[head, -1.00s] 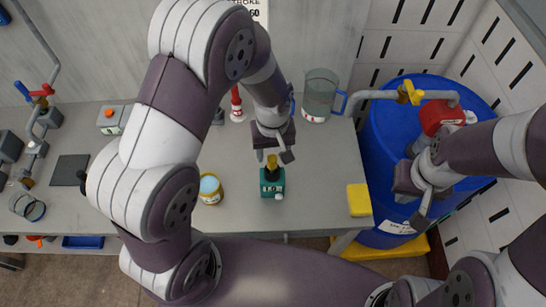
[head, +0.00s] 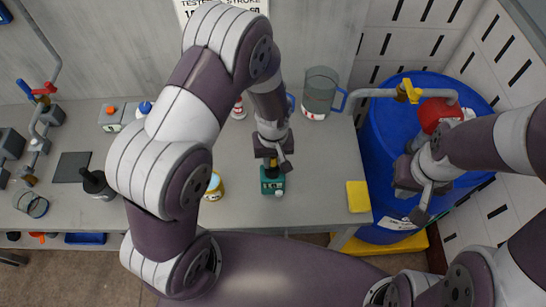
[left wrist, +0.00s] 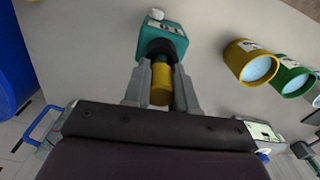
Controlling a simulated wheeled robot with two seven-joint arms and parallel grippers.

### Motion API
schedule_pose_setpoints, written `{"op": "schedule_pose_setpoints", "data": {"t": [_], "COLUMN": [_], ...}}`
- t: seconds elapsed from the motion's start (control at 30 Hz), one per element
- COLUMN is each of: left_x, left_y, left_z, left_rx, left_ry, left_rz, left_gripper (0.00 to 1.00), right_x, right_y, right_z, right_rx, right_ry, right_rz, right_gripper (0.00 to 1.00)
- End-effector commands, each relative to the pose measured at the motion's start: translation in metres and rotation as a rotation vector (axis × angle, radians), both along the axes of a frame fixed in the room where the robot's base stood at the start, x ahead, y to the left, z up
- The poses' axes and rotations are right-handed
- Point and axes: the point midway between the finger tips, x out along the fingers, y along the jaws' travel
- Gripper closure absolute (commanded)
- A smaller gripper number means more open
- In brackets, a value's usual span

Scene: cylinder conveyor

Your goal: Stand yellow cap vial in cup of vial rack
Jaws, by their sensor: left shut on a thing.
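The yellow cap vial (left wrist: 160,85) is between the fingers of my left gripper (left wrist: 161,92) in the left wrist view. My left gripper, in the head view (head: 272,160), is shut on its yellow top. The vial's lower end meets a dark round cup (left wrist: 157,47) on a teal block (left wrist: 172,32), which looks like the vial rack. How deep the vial sits is hidden. In the head view the teal block (head: 272,187) stands on the table directly below the gripper. My right gripper (head: 413,203) looks open and empty, in front of the blue barrel.
Yellow (left wrist: 247,62) and green (left wrist: 291,78) open containers with pale blue tops stand beside the rack. A clear jug (head: 320,93) is behind, a yellow block (head: 359,197) at the table's right edge. A blue barrel (head: 382,140) stands right of the table (head: 322,165).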

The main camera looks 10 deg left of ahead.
Motion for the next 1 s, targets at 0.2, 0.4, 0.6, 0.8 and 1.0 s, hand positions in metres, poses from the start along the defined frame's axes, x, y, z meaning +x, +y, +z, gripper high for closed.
{"op": "schedule_pose_setpoints", "data": {"t": [0.2,0.4,0.6,0.8,1.0], "left_x": [0.000,0.000,0.000,0.000,0.000], "left_y": [0.000,0.000,0.000,0.000,0.000], "left_z": [0.008,0.023,0.036,0.050,0.063], "left_rx": [0.000,0.000,0.000,0.000,0.000], "left_ry": [0.000,0.000,0.000,0.000,0.000], "left_rz": [0.000,0.000,0.000,0.000,0.000], "left_gripper": [1.00,1.00,1.00,1.00,1.00], "right_x": [0.000,0.000,0.000,0.000,0.000], "right_y": [0.000,0.000,0.000,0.000,0.000], "right_z": [0.007,0.020,0.032,0.044,0.055], "right_rx": [0.000,0.000,0.000,0.000,0.000], "right_ry": [0.000,0.000,0.000,0.000,0.000], "right_rz": [0.000,0.000,0.000,0.000,0.000], "right_gripper": [1.00,1.00,1.00,1.00,1.00]}}
